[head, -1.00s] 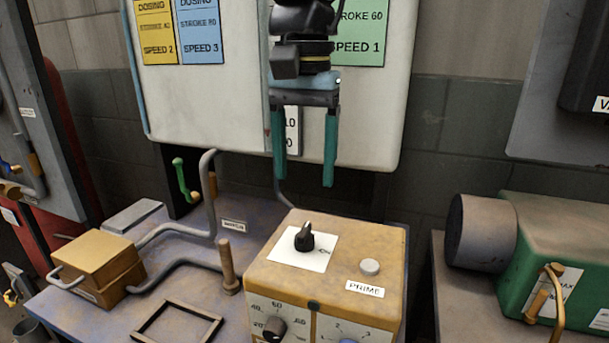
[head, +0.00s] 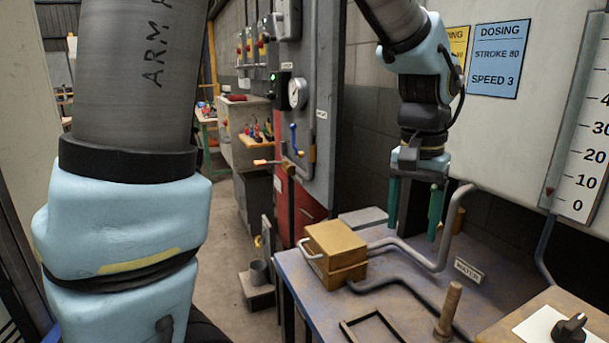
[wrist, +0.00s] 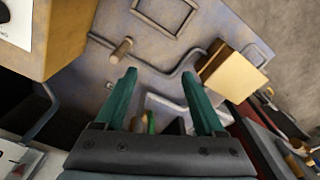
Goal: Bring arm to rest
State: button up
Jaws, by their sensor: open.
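My gripper (head: 415,208) hangs fingers down over the back of the blue-grey bench in the head view, in front of the dark wall. Its two green fingers are apart with nothing held between them. In the wrist view my gripper (wrist: 162,98) also shows open, above the bench top (wrist: 165,62). A bent grey pipe (head: 452,225) stands just right of the fingers in the head view. My arm's upper links fill the left of that view.
A tan box (head: 337,250) with a handle, a wooden peg (head: 448,310) and a dark square frame (head: 372,325) are on the bench. A black knob (head: 570,328) sits on the tan pump housing at lower right. Open floor lies left of the bench.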

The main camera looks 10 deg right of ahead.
jog(key=w+a+f+n, duration=0.2)
jog(key=a+f, duration=0.1)
jog(key=a, duration=0.7)
jog(key=w+a+f+n, duration=0.2)
jog(key=a+f+n, duration=0.1)
jog(key=a, duration=0.6)
jog(key=w+a+f+n+t, duration=0.1)
jog(key=w+a+f+n, duration=0.1)
jog(key=a, duration=0.8)
jog(key=shift+a+f+n, duration=0.35)
jog(key=shift+f+n, duration=0.05)
jog(key=shift+f, duration=0.2)
jog(key=shift+w, duration=0.15)
